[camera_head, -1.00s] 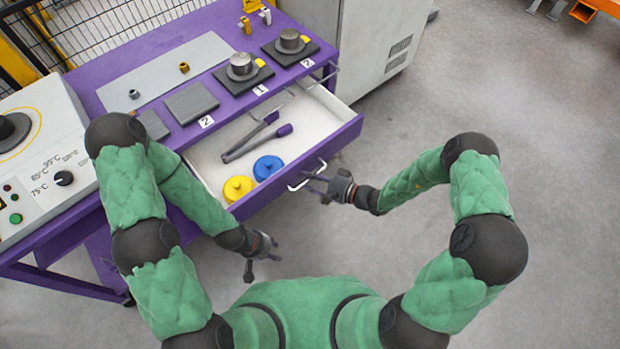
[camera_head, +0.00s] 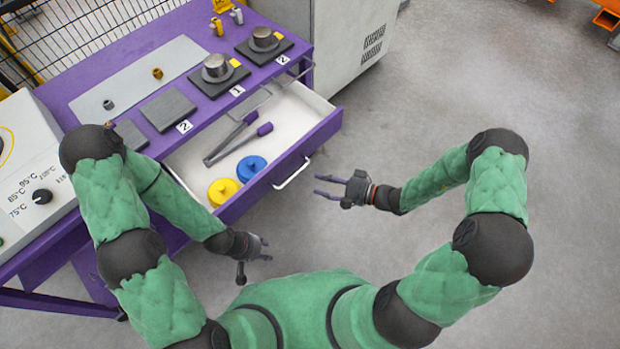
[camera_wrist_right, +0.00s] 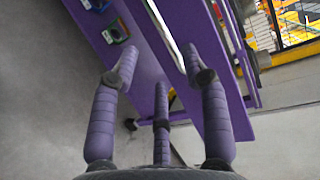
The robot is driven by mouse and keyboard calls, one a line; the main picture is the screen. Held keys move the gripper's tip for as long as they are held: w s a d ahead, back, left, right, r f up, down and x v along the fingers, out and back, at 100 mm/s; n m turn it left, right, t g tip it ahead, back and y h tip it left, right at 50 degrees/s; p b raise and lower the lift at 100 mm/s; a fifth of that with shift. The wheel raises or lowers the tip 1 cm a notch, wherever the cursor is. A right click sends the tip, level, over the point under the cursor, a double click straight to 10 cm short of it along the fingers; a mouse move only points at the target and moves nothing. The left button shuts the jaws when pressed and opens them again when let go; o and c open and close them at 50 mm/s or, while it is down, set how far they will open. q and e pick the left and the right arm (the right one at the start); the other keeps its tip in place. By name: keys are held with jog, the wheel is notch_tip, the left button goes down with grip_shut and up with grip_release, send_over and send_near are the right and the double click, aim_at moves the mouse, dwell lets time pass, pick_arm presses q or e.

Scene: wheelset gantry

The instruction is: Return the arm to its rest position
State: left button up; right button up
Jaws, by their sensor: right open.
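My right gripper (camera_head: 326,187) is open and empty in the head view, over the floor to the right of the drawer handle (camera_head: 292,174) and apart from it. In the right wrist view its purple fingers (camera_wrist_right: 160,70) are spread, with the purple table beyond them. My left gripper (camera_head: 256,258) hangs below the drawer's front left corner in the head view. Its fingers look empty, but their opening is unclear.
The drawer (camera_head: 318,138) is pulled out, holding tongs (camera_head: 234,141), a yellow disc (camera_head: 223,191) and a blue disc (camera_head: 251,168). The purple table (camera_head: 150,75) bears pads with metal cylinders. A control box (camera_head: 30,170) stands left.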

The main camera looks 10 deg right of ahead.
jog(key=shift+v, duration=0.9)
jog(key=shift+s, duration=0.1)
jog(key=s+a+f+n+g+h+p, duration=0.1)
jog(key=s+f+n+g+h, duration=0.1)
jog(key=s+f+g+h, duration=0.35)
jog(key=s+a+f+n+g+h, duration=0.25)
jog(key=s+f+g, duration=0.35)
jog(key=s, duration=0.5)
jog(key=shift+w+a+t+h, duration=0.25)
jog(key=shift+w+t+h, duration=0.15)
jog(key=shift+w+t, duration=0.55)
jog(key=shift+w+a+t+h, duration=0.2)
jog(key=shift+w+t+h, duration=0.2)
jog(key=shift+w+t, duration=0.45)
